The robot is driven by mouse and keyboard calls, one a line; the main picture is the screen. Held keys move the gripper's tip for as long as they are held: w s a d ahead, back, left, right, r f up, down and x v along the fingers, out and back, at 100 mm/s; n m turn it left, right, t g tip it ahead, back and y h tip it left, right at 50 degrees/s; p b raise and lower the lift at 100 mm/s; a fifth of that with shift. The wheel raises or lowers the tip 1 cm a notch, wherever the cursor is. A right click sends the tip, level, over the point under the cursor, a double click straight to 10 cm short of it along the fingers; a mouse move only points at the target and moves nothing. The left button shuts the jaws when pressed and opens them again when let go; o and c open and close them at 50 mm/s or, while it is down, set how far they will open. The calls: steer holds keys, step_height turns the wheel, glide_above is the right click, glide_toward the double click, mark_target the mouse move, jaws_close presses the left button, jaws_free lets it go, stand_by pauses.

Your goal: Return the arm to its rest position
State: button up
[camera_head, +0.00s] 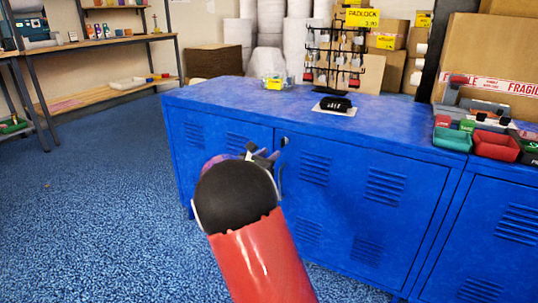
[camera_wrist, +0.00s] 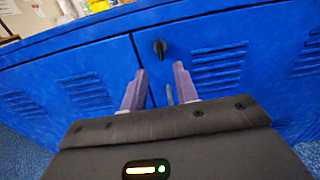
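My arm reaches forward from the bottom of the head view toward the blue locker cabinet (camera_head: 340,175). My gripper (camera_wrist: 160,80) shows in the wrist view with its two purple fingers apart and nothing seen between them but the cabinet front. In the head view my gripper is mostly hidden behind my own dark wrist. A black lock knob (camera_wrist: 160,47) on the cabinet door is just beyond the fingertips; it also shows in the head view (camera_head: 284,141). A door handle lies below the knob, partly hidden. The doors look shut.
Teal (camera_head: 453,138) and red (camera_head: 496,146) bins stand at right. Shelves (camera_head: 110,90) stand at left. Blue floor (camera_head: 90,200) left of the cabinet is clear.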

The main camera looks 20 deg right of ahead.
steer(key=s+d+r+m+g+y+p, duration=0.1)
steer(key=s+r+m+g+y, duration=0.15)
steer(key=s+m, duration=0.55)
steer(key=s+d+r+m+g+y+p, duration=0.15)
steer(key=s+m+g, duration=0.3)
steer(key=s, duration=0.65)
steer(key=s+a+m+y+p, duration=0.1)
steer(key=s+a+m+y, duration=0.4)
steer(key=s+a, duration=0.3)
steer(key=s+a+m+t+y+p, duration=0.1)
steer(key=s+a+m+y, duration=0.4)
steer(key=s, duration=0.9)
steer(key=a+m, duration=0.3)
steer(key=a, duration=0.1)
steer(key=shift+a+f+t+p, duration=0.15)
steer(key=shift+f+t+p, duration=0.15)
steer(key=shift+p, duration=0.1)
steer(key=shift+s, duration=0.1)
